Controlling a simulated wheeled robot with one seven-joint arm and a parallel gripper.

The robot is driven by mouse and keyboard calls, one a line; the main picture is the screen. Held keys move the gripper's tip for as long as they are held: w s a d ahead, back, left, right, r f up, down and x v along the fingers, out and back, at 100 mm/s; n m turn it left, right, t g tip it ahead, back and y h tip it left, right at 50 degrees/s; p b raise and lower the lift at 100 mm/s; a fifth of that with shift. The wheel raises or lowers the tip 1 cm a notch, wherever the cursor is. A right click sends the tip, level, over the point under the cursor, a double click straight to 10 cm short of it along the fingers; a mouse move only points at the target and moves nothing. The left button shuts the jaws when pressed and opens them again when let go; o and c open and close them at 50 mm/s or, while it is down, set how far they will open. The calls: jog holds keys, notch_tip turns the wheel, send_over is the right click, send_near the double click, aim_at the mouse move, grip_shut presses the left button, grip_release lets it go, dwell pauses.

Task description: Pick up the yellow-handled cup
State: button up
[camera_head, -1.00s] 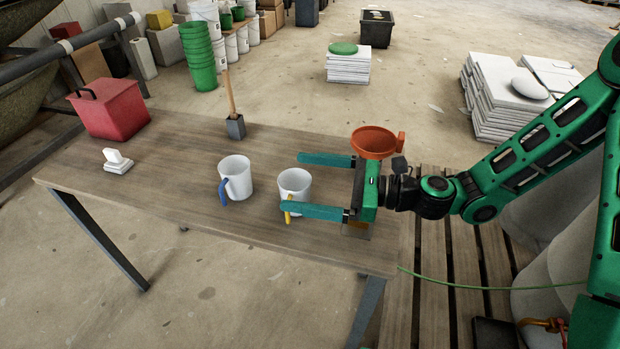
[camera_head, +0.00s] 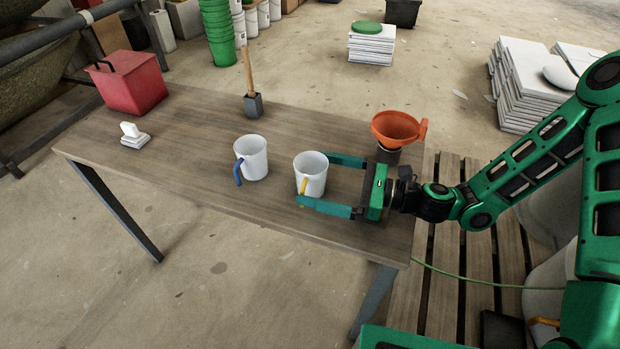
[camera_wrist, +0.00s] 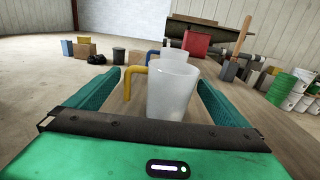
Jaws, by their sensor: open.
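The white cup with a yellow handle (camera_head: 312,176) stands upright on the wooden table (camera_head: 200,165). In the head view, my gripper (camera_head: 315,178) is open, with its teal fingers on either side of this cup. I cannot tell whether the handle touches that finger. A white cup with a blue handle (camera_head: 252,158) stands to the left, apart from my gripper.
An orange funnel (camera_head: 396,128) stands at the table's right, close behind my gripper. A mallet (camera_head: 252,103) stands head-down near the back edge. A red box (camera_head: 130,84) and a small white object (camera_head: 132,136) are at the left. The table's front middle is clear.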

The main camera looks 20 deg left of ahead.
aim_at(297, 173)
jog(key=shift+a, duration=3.25)
jog(key=c, duration=0.9)
